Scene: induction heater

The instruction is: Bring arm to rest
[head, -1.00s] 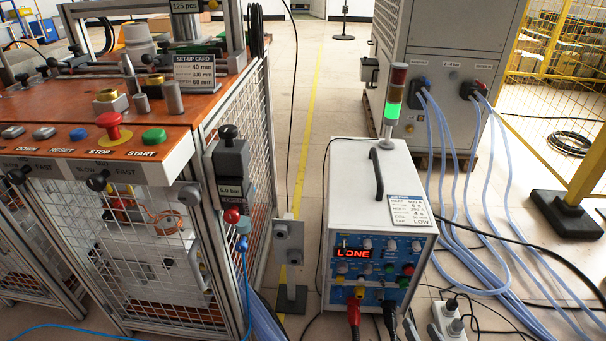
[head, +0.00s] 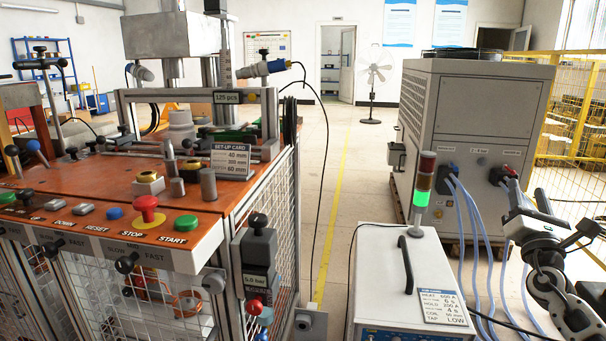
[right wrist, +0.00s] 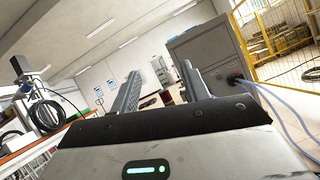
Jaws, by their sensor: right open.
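My right gripper (head: 530,203) is at the right side of the head view, in front of the grey chiller cabinet and to the right of the white heater box. Its two fingers stand apart with nothing between them in the right wrist view (right wrist: 158,92). It points out into the room and touches nothing that I can see. My left gripper is not in view.
The white heater box (head: 385,275) with a signal tower lit green (head: 421,197) stands in the middle foreground. The orange-topped press bench (head: 90,200) fills the left. The grey cabinet (head: 475,120) with pale hoses is behind. The floor (head: 350,165) between is clear.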

